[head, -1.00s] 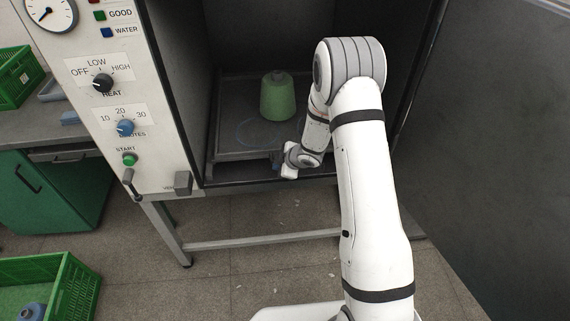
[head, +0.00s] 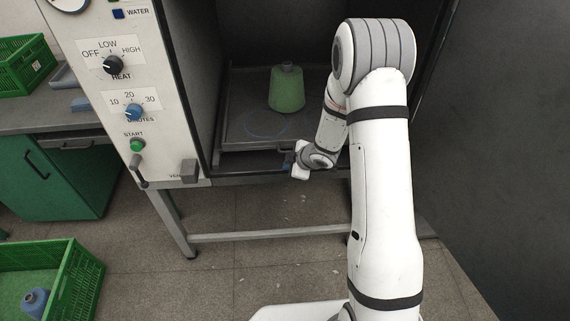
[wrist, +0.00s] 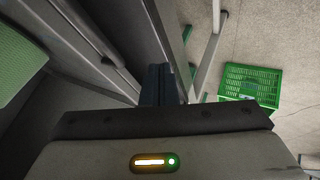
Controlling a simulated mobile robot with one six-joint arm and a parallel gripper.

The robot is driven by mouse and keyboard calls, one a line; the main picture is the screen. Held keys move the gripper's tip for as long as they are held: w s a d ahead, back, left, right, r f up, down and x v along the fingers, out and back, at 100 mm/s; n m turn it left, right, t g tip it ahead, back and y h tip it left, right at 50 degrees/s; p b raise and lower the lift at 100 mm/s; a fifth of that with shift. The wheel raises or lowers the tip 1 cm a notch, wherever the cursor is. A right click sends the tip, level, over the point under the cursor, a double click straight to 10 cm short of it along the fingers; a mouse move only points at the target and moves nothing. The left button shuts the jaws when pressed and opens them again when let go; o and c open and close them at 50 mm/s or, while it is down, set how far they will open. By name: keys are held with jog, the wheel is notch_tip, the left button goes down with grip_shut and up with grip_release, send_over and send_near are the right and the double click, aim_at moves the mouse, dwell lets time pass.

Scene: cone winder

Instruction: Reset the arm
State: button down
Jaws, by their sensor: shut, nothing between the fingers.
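My arm reaches forward over the front edge of the open cabinet in the head view. My gripper (head: 288,161) is at the cabinet's front opening, near the tray's front edge; its fingers show only partly there. In the wrist view the dark fingers (wrist: 161,84) are together and hold nothing. A green cone of yarn (head: 287,88) stands upright on the grey tray (head: 246,142) inside the cabinet, behind and apart from my gripper. The cone's green side also shows at the left of the wrist view (wrist: 16,58).
The control panel (head: 122,85) with knobs and a green start button is left of the opening. A dark open door (head: 500,130) stands at the right. A green crate (head: 85,268) holding a blue-grey cone (head: 35,302) is at lower left. Floor below the cabinet is clear.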

jog(key=v, duration=0.7)
jog(key=shift+s+d+r+p, duration=0.2)
jog(key=shift+d+r+p, duration=0.1)
jog(key=shift+p, duration=0.15)
